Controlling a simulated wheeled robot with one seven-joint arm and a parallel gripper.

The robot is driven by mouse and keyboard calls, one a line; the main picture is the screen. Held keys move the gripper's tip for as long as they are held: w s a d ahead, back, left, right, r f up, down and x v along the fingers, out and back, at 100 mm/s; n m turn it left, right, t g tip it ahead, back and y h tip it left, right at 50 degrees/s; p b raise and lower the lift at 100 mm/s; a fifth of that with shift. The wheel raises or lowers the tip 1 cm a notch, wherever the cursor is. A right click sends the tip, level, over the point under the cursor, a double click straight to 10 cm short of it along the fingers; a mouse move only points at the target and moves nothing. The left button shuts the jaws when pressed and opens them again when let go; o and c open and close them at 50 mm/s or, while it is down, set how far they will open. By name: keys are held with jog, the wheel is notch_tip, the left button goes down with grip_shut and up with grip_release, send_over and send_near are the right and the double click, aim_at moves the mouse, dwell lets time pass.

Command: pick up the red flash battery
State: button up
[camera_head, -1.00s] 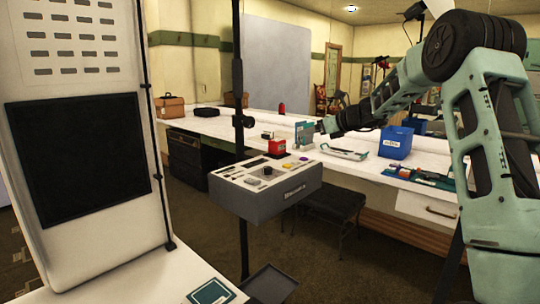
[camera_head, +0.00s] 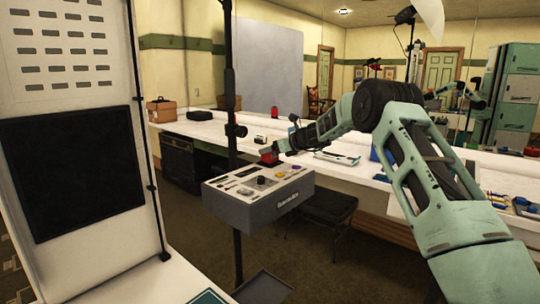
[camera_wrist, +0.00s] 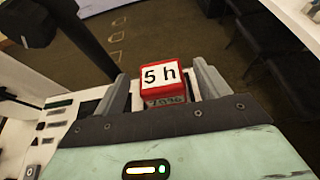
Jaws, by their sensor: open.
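The red flash battery (camera_head: 269,157) stands at the back edge of the grey control box (camera_head: 262,205) in the head view. In the wrist view the battery (camera_wrist: 163,78) is a red block with a white "5 h" label and sits between my two fingers. My gripper (camera_wrist: 162,87) is open, with one finger on each side of the battery. I cannot tell whether either finger touches it. In the head view my gripper (camera_head: 284,149) reaches the battery from the right and hides part of it.
A dark upright pole (camera_head: 232,130) stands just left of the battery and also shows in the wrist view (camera_wrist: 75,35). A long white counter (camera_head: 215,130) with several items runs behind. A dark stool (camera_head: 328,207) stands beyond the box.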

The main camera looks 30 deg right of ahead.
jog(key=shift+x, duration=0.85)
jog(key=shift+r, duration=0.1)
jog(key=c, duration=1.3)
